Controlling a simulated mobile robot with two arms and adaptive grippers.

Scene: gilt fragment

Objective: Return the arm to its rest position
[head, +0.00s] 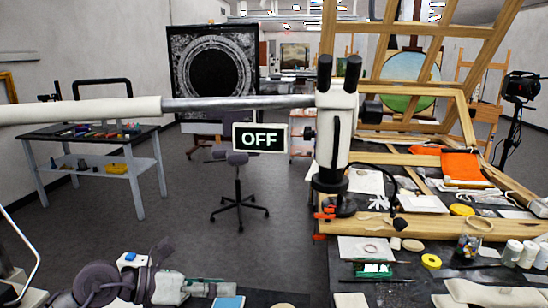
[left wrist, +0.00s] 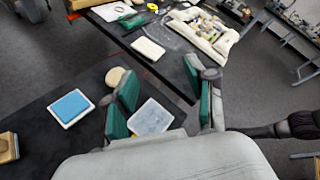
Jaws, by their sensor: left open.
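My left arm (head: 100,283) comes in low at the left of the head view, bent at its grey joints. My left gripper (head: 208,286) is at the bottom of that view, near the front edge of the dark worktable. In the left wrist view the gripper (left wrist: 160,80) has its two green-padded fingers well apart, with nothing held between them. A translucent white box (left wrist: 151,117) shows beyond and between the fingers; whether they touch it cannot be told. My right gripper is not in view.
A blue-topped block (left wrist: 70,108) and a round beige disc (left wrist: 116,76) lie near the gripper. A white microscope (head: 335,130) with an OFF sign (head: 260,137) stands over the cluttered table. An office chair (head: 238,185) and a tool cart (head: 95,172) stand behind open floor.

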